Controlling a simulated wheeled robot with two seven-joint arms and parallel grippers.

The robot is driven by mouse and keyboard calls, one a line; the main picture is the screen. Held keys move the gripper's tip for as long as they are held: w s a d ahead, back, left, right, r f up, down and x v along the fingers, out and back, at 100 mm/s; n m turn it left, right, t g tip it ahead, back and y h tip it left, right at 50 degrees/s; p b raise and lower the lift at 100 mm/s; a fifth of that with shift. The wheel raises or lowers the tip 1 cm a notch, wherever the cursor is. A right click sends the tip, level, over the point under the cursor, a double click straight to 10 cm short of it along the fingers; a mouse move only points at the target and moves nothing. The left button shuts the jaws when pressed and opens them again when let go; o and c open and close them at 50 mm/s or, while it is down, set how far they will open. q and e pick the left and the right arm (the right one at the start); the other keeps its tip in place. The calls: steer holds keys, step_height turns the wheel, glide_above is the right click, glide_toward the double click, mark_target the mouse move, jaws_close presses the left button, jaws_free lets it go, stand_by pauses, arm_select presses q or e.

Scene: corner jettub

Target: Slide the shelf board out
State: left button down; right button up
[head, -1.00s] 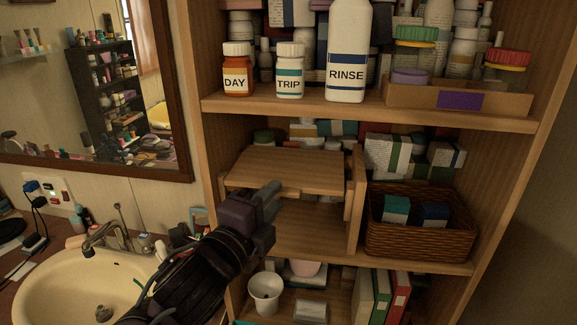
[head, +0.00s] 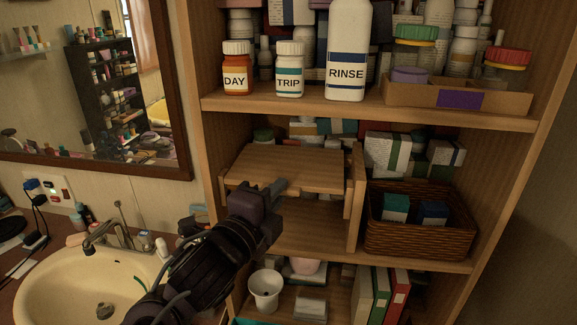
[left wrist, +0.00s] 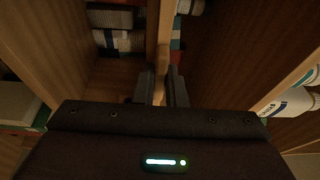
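The shelf board (head: 285,168) is a flat wooden panel lying level in the middle bay of the cabinet, resting between wooden side supports. My left gripper (head: 274,188) is at its front edge, near the middle. In the left wrist view the board (left wrist: 161,62) shows edge-on between the two fingers (left wrist: 161,88), one on each face, close against it. The fingers look shut on the edge. The board's front edge is partly hidden behind the gripper. My right gripper is not in view.
A wooden upright (head: 355,200) stands right of the board, with a wicker basket (head: 420,225) of small boxes beyond it. Bottles and a cardboard tray (head: 460,97) stand on the shelf above. A white cup (head: 265,290) stands below. A sink (head: 85,285) is at the left.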

arm_select(q)
steer(key=shift+r, duration=0.3)
steer(key=shift+r+p, duration=0.6)
steer(key=shift+p, duration=0.05)
steer(key=shift+f, duration=0.1)
